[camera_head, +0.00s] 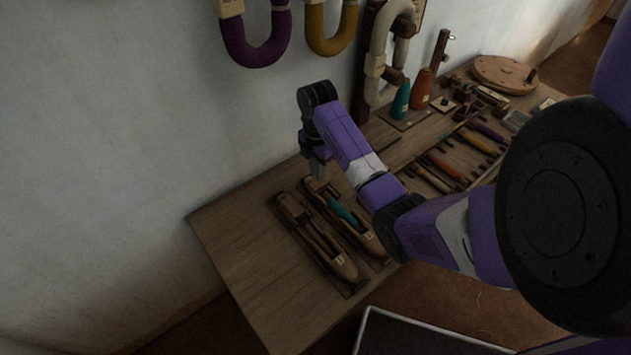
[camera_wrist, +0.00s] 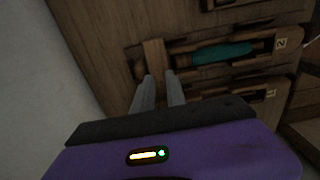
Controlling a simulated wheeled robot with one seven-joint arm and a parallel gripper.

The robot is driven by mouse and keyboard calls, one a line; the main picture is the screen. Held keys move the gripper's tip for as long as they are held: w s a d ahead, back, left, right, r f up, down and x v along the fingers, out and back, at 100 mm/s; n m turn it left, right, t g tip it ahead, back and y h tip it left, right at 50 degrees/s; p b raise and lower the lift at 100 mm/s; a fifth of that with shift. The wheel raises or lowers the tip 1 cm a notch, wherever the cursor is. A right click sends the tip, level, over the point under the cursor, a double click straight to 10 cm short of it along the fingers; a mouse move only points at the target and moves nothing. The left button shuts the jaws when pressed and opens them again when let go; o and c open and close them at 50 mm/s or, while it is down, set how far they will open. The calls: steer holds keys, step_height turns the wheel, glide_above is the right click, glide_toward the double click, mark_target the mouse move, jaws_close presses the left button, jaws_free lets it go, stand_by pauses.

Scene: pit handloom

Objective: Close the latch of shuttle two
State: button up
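Shuttle two (camera_head: 360,231) is a wooden boat-shaped shuttle with a teal bobbin (camera_head: 342,211), lying on the table. It also shows in the wrist view (camera_wrist: 268,46), with a label reading 2. A pale wooden block (camera_wrist: 154,55), which looks like its latch, stands across the end away from the label. My gripper (camera_wrist: 160,77) points down at this end, its two grey fingertips apart at the block's near edge. I cannot tell whether they touch it. In the head view my gripper (camera_head: 318,174) is above the shuttle's far end.
Shuttle one (camera_head: 340,264) lies close beside shuttle two, without a visible bobbin. To the right are a rack of coloured bobbins (camera_head: 447,164), teal and orange cones (camera_head: 421,90) and a round wooden disc (camera_head: 504,75). Yarn hanks (camera_head: 256,50) hang on the wall. The table's left end is clear.

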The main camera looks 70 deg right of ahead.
mark_target(317, 184)
steer(key=shift+f, duration=2.5)
jaws_close()
